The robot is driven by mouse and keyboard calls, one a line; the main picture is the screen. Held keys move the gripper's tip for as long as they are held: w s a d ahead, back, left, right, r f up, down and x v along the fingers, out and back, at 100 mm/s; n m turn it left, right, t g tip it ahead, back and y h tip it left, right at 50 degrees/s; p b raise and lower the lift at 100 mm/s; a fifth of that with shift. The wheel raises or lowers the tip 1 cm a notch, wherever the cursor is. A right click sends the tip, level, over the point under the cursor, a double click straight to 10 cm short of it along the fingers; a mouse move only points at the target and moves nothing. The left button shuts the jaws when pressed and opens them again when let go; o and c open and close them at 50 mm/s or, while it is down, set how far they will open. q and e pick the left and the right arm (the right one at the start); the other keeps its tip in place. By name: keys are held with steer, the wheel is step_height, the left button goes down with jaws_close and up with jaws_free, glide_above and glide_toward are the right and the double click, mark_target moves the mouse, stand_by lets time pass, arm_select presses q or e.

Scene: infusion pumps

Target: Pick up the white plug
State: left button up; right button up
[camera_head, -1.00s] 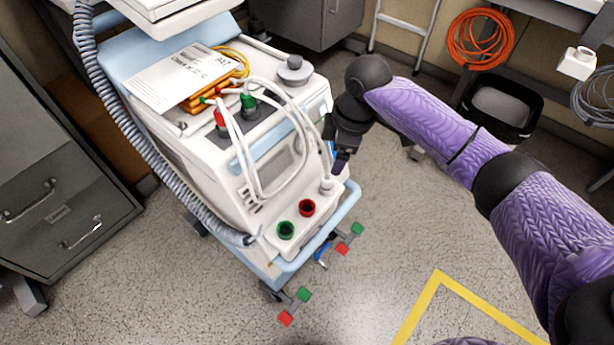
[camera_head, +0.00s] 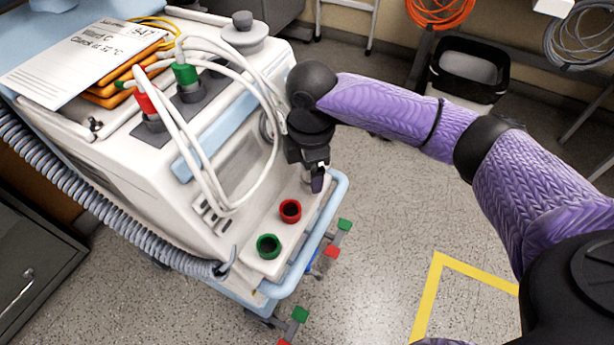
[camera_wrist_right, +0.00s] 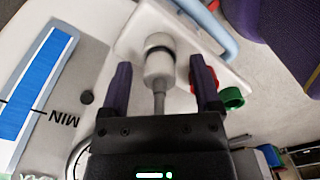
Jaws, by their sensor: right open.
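The white plug (camera_wrist_right: 158,58) shows in the right wrist view, standing in the pump's front ledge with a dark ring around it and a grey stem toward my wrist. My right gripper (camera_wrist_right: 160,76) is open, with one purple finger on each side of the plug; I see gaps between fingers and plug. In the head view my right gripper (camera_head: 317,182) is over the ledge's right end and hides the plug. The red socket (camera_head: 290,211) and green socket (camera_head: 268,246) lie to its left on the same ledge. My left gripper is not in view.
The pump body (camera_head: 130,185) with white looped tubes (camera_head: 200,150) stands left of my right gripper. A red plug (camera_head: 147,105) and a green plug (camera_head: 187,75) sit on top. A light blue rail (camera_head: 322,225) edges the cart; open floor lies to the right.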

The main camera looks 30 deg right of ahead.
steer(key=shift+r, duration=0.15)
steer(key=c, duration=1.1)
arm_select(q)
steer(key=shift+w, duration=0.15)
arm_select(e)
jaws_close()
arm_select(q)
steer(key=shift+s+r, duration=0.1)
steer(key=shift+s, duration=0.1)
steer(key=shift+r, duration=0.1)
arm_select(e)
step_height(320, 180, up, 10)
steer(key=p, duration=0.7)
steer(key=shift+r+p, duration=0.25)
steer(key=shift+p, duration=0.05)
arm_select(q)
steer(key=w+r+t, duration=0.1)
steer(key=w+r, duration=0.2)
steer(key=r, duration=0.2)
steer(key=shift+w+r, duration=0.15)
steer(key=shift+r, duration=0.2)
arm_select(e)
steer(key=shift+f, duration=0.3)
